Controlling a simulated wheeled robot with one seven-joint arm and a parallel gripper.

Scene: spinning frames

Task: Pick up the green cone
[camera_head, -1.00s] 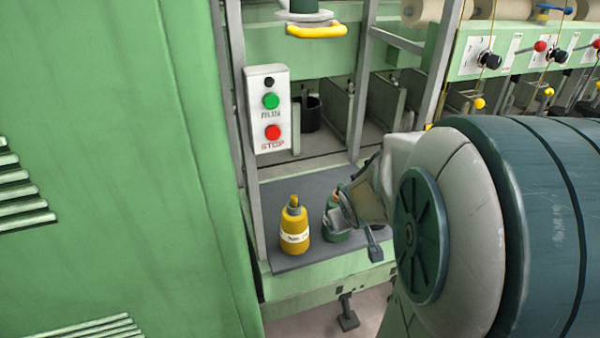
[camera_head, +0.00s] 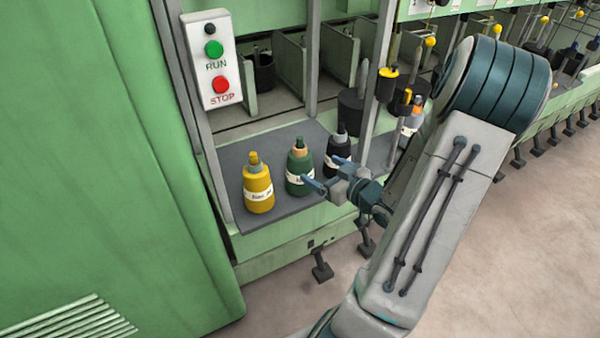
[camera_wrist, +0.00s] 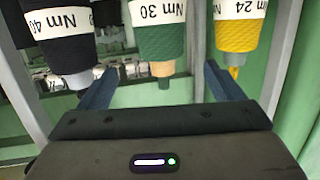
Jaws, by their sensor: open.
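The green cone (camera_head: 299,171), with a white label and a tan and green top, stands upright on a grey mat between a yellow cone (camera_head: 258,187) and a black cone (camera_head: 339,153). My gripper (camera_head: 327,172) is open and empty at the cone's front right, its fingers pointing toward it. In the wrist view, which looks upside down, the green cone (camera_wrist: 162,35) reads "Nm 30" and lies between the two spread fingers (camera_wrist: 161,68). The black cone (camera_wrist: 60,40) and yellow cone (camera_wrist: 238,30) flank it. I cannot tell whether a finger touches the green cone.
The grey mat (camera_head: 225,165) lies on a green machine ledge. A RUN/STOP box (camera_head: 213,60) and upright metal posts (camera_head: 313,55) stand behind it. A big green cabinet (camera_head: 90,150) closes off the left. Clear floor (camera_head: 480,260) is at the right.

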